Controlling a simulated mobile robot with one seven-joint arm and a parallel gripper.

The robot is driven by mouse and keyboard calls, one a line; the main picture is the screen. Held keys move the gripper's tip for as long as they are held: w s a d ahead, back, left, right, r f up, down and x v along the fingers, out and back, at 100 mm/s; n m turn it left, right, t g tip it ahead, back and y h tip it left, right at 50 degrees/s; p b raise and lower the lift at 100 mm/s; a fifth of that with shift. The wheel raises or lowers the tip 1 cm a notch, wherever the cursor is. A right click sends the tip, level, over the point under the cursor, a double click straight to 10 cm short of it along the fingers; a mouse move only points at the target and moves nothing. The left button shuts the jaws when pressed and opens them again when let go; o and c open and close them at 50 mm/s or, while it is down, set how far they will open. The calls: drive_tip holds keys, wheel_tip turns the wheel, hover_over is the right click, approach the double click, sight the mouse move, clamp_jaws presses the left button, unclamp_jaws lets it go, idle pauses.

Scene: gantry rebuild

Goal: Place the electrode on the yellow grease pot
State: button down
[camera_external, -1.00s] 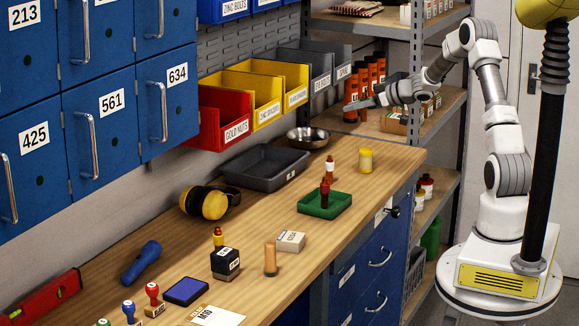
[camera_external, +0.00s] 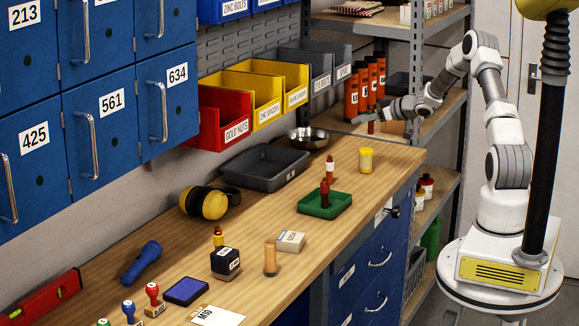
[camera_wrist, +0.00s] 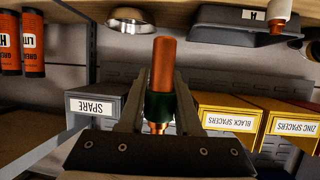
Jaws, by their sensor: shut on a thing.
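My gripper (camera_wrist: 155,112) is shut on the electrode (camera_wrist: 163,65), a copper-orange cylinder with a dark green band between the fingers. In the external view my gripper (camera_external: 370,116) is by the far end of the bench, with the electrode (camera_external: 371,127) small and reddish below it. The yellow grease pot (camera_external: 366,160) stands upright on the bench near its far right corner. The electrode is above and behind it in the picture, apart from it. The pot does not show in the wrist view.
Orange grease tubes (camera_external: 365,85) stand behind my gripper. Bins (camera_external: 252,97) line the wall. Bare wood surrounds the pot.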

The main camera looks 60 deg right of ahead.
drive_tip(key=shift+w+a+f, duration=0.1)
drive_tip(key=shift+w+f, duration=0.1)
drive_tip(key=shift+f, duration=0.55)
drive_tip(key=shift+w+a+f, duration=0.1)
drive_tip(key=shift+w+f, duration=0.15)
drive_tip(key=shift+f, duration=0.55)
drive_tip(key=shift+w+a+f, duration=0.1)
drive_tip(key=shift+w+f, duration=0.1)
drive_tip(key=shift+f, duration=0.55)
drive_tip(key=shift+f, duration=0.2)
drive_tip(key=c, duration=0.6)
unclamp_jaws()
